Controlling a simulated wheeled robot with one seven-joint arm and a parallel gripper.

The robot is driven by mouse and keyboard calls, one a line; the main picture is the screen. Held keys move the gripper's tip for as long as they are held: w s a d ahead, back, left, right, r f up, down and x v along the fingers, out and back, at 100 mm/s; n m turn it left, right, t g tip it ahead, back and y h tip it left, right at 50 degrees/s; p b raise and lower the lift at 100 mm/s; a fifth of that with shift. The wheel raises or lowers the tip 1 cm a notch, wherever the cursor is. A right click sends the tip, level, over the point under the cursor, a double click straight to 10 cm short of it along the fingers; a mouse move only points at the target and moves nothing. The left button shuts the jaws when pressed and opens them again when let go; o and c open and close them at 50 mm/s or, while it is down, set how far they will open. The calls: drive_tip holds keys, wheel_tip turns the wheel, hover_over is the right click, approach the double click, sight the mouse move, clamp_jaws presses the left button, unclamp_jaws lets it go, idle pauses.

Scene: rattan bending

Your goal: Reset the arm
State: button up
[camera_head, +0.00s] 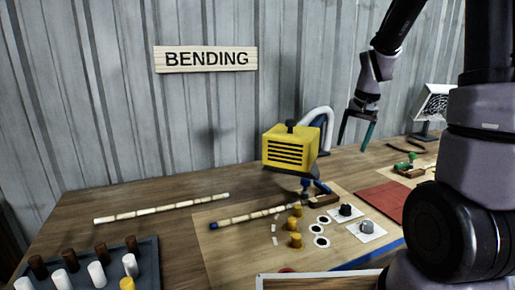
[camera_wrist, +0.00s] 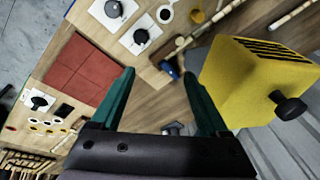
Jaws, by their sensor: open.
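My gripper (camera_head: 358,131) is raised above the back of the wooden table, right of the yellow slotted box. In the wrist view its two green fingers (camera_wrist: 160,98) are spread wide with nothing between them. The yellow box (camera_head: 289,148) with a black knob stands near the wall; in the wrist view it is close beside the right finger (camera_wrist: 250,85). A jointed rattan pole with a blue end (camera_head: 250,218) lies on a light board, its far end at a small wooden block with a blue part. A second pale pole (camera_head: 160,208) lies to the left on the table.
Yellow pegs (camera_head: 295,240), white rings and dark knobs on white cards (camera_head: 366,230) are on the light board (camera_head: 222,250). A red mat (camera_head: 386,201) lies to its right. A tray of brown and white pegs (camera_head: 150,257) is front left. A white hose (camera_head: 320,118) stands behind the yellow box.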

drive_tip(key=s+a+r+t, duration=0.2)
drive_tip(key=s+r, duration=0.6)
drive_tip(key=s, duration=0.1)
drive_tip(key=s+a+r+t+y, duration=0.1)
drive_tip(key=s+a+r+t, duration=0.1)
drive_tip(key=s+r, duration=0.6)
drive_tip(key=shift+s+a+r+t, duration=0.25)
drive_tip(key=shift+s+a+t, duration=0.2)
drive_tip(key=shift+s, duration=0.75)
